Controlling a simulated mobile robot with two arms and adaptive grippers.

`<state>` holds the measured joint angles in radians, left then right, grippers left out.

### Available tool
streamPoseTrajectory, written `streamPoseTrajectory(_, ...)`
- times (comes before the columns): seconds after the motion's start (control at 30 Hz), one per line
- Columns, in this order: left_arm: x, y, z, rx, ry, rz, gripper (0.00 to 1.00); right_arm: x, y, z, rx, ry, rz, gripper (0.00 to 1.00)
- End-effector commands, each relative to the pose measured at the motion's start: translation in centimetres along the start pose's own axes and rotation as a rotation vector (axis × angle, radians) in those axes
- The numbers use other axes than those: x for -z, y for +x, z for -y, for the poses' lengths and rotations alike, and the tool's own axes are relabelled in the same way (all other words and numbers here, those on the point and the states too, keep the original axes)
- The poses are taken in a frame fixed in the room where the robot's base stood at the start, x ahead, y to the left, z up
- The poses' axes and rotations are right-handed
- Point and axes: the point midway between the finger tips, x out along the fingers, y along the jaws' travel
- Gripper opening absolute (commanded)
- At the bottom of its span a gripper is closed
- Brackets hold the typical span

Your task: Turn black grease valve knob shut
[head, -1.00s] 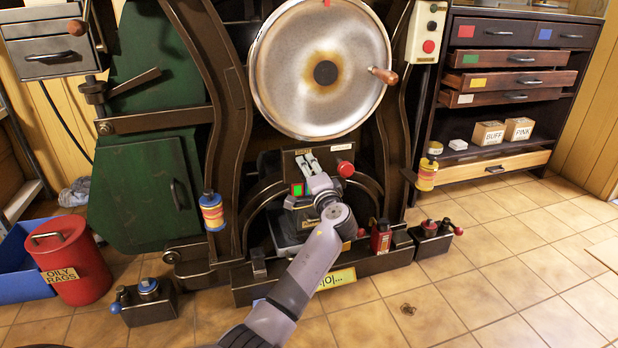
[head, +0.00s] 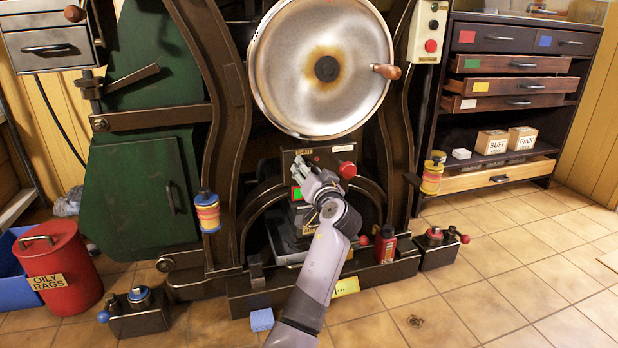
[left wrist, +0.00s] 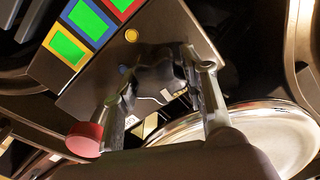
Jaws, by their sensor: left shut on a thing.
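The black grease valve knob (left wrist: 160,82) is a lobed dark knob on the dark panel (left wrist: 95,65) of the press. My left gripper (left wrist: 158,84) has one finger on each side of it and is shut on it in the left wrist view. In the head view my left gripper (head: 300,168) reaches up to the panel (head: 325,158), just below a small label that seems to read SHUT (head: 303,152). The gripper hides the knob there. My right gripper is not in view.
A red button (head: 347,170) sits right of the gripper, and green-lit squares (left wrist: 68,46) show on the panel. The large metal disc (head: 300,85) with a wooden handle hangs above. An oily rags can (head: 60,265) stands at left. The floor at right is mostly clear.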

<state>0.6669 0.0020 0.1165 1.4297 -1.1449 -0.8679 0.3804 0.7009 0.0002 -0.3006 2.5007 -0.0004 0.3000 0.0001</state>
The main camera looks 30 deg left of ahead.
Motion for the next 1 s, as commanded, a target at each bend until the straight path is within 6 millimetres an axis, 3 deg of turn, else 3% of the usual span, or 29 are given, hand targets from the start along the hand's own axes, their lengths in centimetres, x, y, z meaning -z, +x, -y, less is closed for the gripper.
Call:
streamPoseTrajectory(0.3, -0.26, -0.08, -0.11, -0.002, -0.113, 0.004, 0.12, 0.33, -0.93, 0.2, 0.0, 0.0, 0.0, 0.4)
streamPoseTrajectory(0.83, -0.22, -0.05, -0.02, -0.001, -0.131, 0.005, 0.12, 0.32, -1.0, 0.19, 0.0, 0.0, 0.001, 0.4)
streamPoseTrajectory(0.87, -0.22, -0.05, -0.02, -0.001, -0.131, 0.005, 0.42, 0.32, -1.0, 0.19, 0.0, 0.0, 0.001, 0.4)
streamPoseTrajectory(1.0, -0.16, -0.03, 0.01, 0.0, -0.131, 0.004, 0.51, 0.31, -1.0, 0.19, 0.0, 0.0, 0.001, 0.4)
